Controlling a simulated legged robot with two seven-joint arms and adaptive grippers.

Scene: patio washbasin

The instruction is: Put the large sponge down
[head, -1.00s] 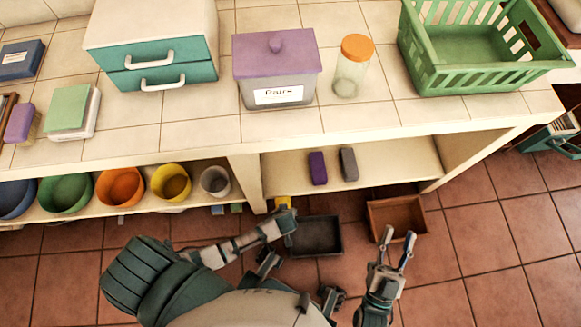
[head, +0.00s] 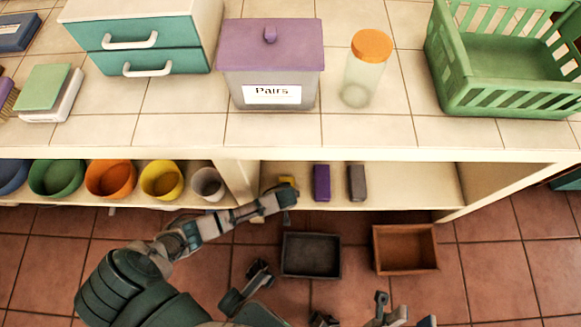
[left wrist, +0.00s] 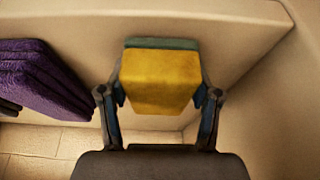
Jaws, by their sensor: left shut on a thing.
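A yellow sponge (head: 287,181) with a green layer shows in the left wrist view (left wrist: 158,80) between the two fingers. My left gripper (head: 284,191) is shut on it, at the left end of the open shelf (head: 410,185) under the counter. I cannot tell whether the sponge touches the shelf board. My arm and gripper partly hide the sponge in the head view. My right gripper (head: 405,308) is empty at the bottom edge, its fingers apart and partly cut off by the frame.
A purple block-like item (head: 321,182) and a grey one (head: 356,183) stand right of the sponge, with free shelf further right. A dark tray (head: 311,273) and a brown crate (head: 436,250) are below. Coloured pots (head: 111,179) fill the left shelf.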

